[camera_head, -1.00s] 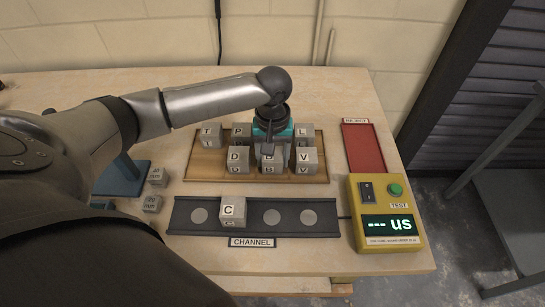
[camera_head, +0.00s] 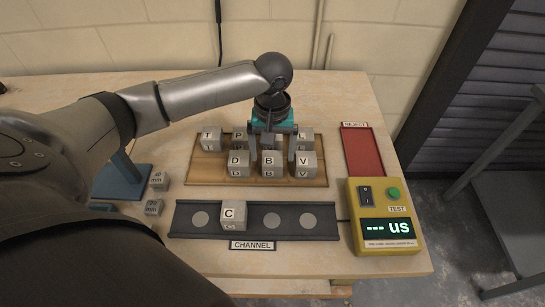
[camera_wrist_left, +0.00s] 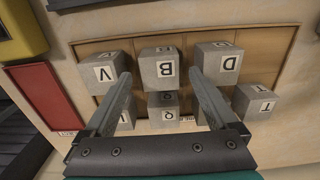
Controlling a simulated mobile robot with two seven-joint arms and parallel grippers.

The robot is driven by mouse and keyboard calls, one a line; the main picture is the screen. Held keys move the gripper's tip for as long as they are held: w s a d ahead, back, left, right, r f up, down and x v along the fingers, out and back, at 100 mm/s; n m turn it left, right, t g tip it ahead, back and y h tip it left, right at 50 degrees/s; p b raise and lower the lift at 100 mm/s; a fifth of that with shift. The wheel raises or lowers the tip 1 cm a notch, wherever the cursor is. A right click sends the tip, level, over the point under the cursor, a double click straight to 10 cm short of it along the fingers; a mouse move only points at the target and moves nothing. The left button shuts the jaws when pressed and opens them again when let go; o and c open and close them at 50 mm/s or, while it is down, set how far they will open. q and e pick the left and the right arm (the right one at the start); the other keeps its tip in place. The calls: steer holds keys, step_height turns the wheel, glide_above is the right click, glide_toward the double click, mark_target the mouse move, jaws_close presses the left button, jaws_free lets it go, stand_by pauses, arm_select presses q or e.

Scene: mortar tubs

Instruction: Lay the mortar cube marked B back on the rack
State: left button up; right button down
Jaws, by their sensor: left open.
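The mortar cube marked B (camera_head: 268,163) sits upright on the wooden rack (camera_head: 205,173), in the front row between cube D (camera_head: 238,163) and cube V (camera_head: 303,163). My left gripper (camera_head: 272,158) is open and empty, its fingers spread just behind and above cube B. In the left wrist view, cube B (camera_wrist_left: 159,67) shows between the two fingers (camera_wrist_left: 160,78), with a gap on each side. The rack's bare board (camera_wrist_left: 285,50) also shows there. My right gripper is not in view.
Cubes T (camera_head: 211,138), P (camera_head: 239,135) and L (camera_head: 305,137) stand in the back row; another is partly hidden behind the gripper. Cube C (camera_head: 233,214) sits in the channel (camera_head: 185,220). A red reject tray (camera_head: 363,152) and yellow tester (camera_head: 383,215) are right.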

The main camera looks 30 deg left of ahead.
mark_target(273, 158)
arm_select(q)
step_height(273, 158, up, 8)
steer(key=p, duration=0.1)
steer(key=shift+p, duration=0.3)
